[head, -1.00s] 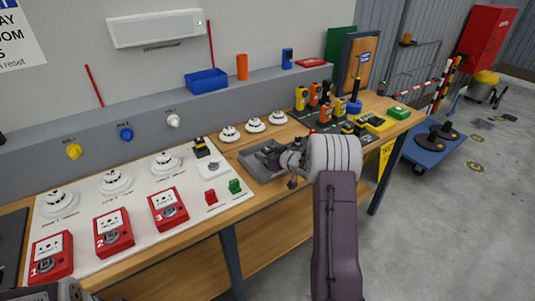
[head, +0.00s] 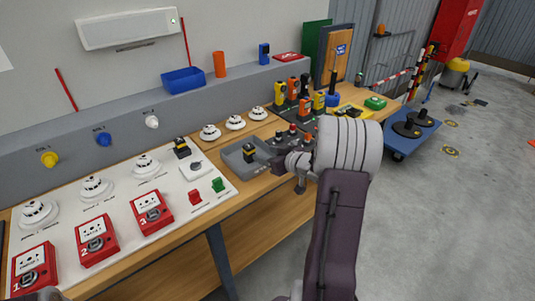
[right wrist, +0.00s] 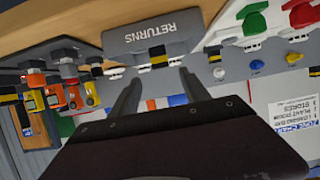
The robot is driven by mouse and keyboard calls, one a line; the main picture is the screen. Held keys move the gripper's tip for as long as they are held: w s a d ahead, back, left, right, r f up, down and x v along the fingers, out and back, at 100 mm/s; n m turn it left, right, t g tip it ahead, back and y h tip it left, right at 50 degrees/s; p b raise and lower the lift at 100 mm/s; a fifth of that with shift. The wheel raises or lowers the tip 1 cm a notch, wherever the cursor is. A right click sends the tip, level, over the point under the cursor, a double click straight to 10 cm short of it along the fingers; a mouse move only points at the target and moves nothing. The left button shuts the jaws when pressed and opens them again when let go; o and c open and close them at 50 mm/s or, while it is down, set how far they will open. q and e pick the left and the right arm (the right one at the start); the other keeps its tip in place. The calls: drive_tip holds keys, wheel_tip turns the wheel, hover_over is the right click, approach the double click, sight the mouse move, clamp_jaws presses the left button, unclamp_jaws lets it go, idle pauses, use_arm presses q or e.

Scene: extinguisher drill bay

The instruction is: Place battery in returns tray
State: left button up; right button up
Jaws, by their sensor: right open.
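A battery (head: 249,152), black with a yellow band, stands in the grey returns tray (head: 231,165) on the bench. In the right wrist view the battery (right wrist: 157,56) shows against the tray marked RETURNS (right wrist: 130,41). My right gripper (head: 279,165) is to the right of the battery, by the tray's right side. In the right wrist view the fingers of my right gripper (right wrist: 160,78) are spread, with nothing between them and the battery beyond their tips.
A similar black and yellow block (head: 182,148) stands on the white panel left of the tray. Red call points (head: 151,211) and white detectors (head: 96,188) line the panel. Several handheld units (head: 292,92) crowd the bench behind my right arm. A blue cart (head: 425,132) stands on the floor.

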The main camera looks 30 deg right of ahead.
drive_tip(key=a+f+g+h, duration=0.2)
drive_tip(key=a, duration=0.1)
drive_tip(key=shift+s+a+f+m, duration=0.2)
drive_tip(key=shift+f+m, duration=0.1)
drive_tip(key=shift+m, duration=0.1)
drive_tip(key=s+a+f+g, duration=0.2)
drive_tip(key=s+a, duration=0.1)
drive_tip(key=shift+s+a+f+m+g+h, duration=0.1)
drive_tip(key=shift+a+f+m+g+h, duration=0.2)
drive_tip(key=shift+f, duration=0.05)
drive_tip(key=s+a+f+g+y, duration=0.1)
drive_tip(key=s+a+f+g, duration=0.1)
drive_tip(key=s+a, duration=0.5)
drive_tip(key=s+a+f+g, duration=0.3)
drive_tip(key=s+a+g, duration=0.2)
drive_tip(key=s, duration=0.6)
drive_tip(key=shift+s+a+f+g+y, duration=0.15)
drive_tip(key=shift+s+a+g+y, duration=0.2)
drive_tip(key=shift+a, duration=0.6)
drive_tip(key=shift+w, duration=0.1)
